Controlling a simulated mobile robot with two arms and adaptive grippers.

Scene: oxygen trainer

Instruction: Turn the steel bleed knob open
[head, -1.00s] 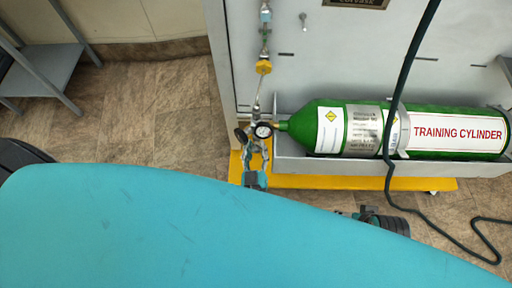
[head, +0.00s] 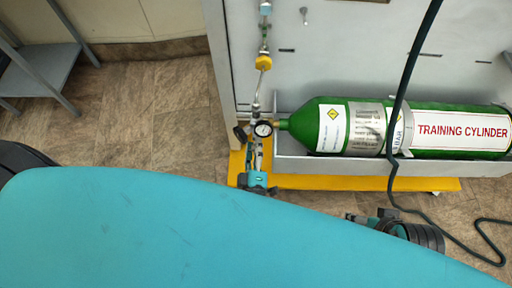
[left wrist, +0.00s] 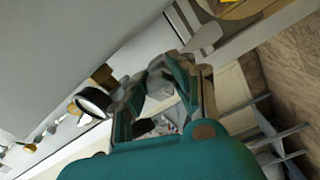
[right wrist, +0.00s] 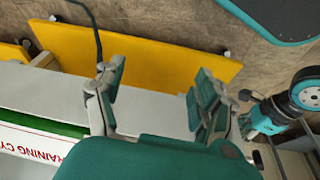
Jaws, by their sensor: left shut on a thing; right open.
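My left gripper (head: 256,152) is at the regulator, just below the round pressure gauge (head: 264,129). It is shut on a small steel part there, taken to be the bleed knob; the fingers mostly hide it. In the left wrist view the fingers (left wrist: 158,90) close around grey metal, with the gauge (left wrist: 92,100) beside them. A dark round knob (head: 240,133) sits left of the gauge. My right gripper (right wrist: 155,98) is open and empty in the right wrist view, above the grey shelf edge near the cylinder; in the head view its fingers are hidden.
The green training cylinder (head: 365,128) lies on a grey shelf, its neck toward the regulator. A yellow fitting (head: 263,62) is on the line above. A yellow base (head: 340,184) runs below. A dark hose (head: 405,80) hangs across the cylinder. Floor at left is open.

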